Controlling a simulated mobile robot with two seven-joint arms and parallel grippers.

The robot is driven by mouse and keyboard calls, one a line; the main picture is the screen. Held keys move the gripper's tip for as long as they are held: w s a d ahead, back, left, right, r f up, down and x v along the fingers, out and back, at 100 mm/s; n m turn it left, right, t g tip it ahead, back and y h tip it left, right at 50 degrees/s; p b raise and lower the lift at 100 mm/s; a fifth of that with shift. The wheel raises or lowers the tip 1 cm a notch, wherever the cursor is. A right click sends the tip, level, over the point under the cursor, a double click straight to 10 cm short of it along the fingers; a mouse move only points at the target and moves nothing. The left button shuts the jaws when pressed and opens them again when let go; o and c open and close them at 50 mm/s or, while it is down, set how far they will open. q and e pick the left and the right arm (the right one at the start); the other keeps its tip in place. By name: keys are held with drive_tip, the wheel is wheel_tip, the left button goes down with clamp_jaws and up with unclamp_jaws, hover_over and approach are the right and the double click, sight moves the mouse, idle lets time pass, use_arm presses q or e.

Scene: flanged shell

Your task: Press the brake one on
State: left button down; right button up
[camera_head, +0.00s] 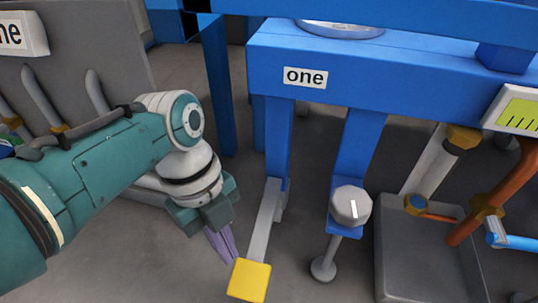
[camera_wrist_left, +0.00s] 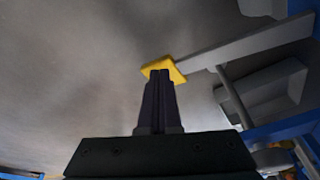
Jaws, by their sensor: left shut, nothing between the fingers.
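The brake of the blue machine labelled "one" (camera_head: 305,77) is a pedal with a yellow square pad (camera_head: 249,280) on a grey lever arm (camera_head: 264,222). The lever slopes down from a blue leg toward the front. My left gripper (camera_head: 230,256) is shut and empty, pointing down just left of and above the pad. In the left wrist view the yellow pad (camera_wrist_left: 163,69) shows just beyond the closed fingertips (camera_wrist_left: 160,74); I cannot tell whether they touch it. The lever (camera_wrist_left: 250,45) runs off to the upper right there. My right gripper is not in view.
A grey knob with a white mark (camera_head: 351,206) sits on a blue leg right of the pedal. A grey tray (camera_head: 425,270) with pipes stands at the right. A grey panel with hoses (camera_head: 80,50) is behind my left arm. The floor left of the pedal is clear.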

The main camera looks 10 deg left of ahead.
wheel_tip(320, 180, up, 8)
drive_tip(key=p, duration=0.8)
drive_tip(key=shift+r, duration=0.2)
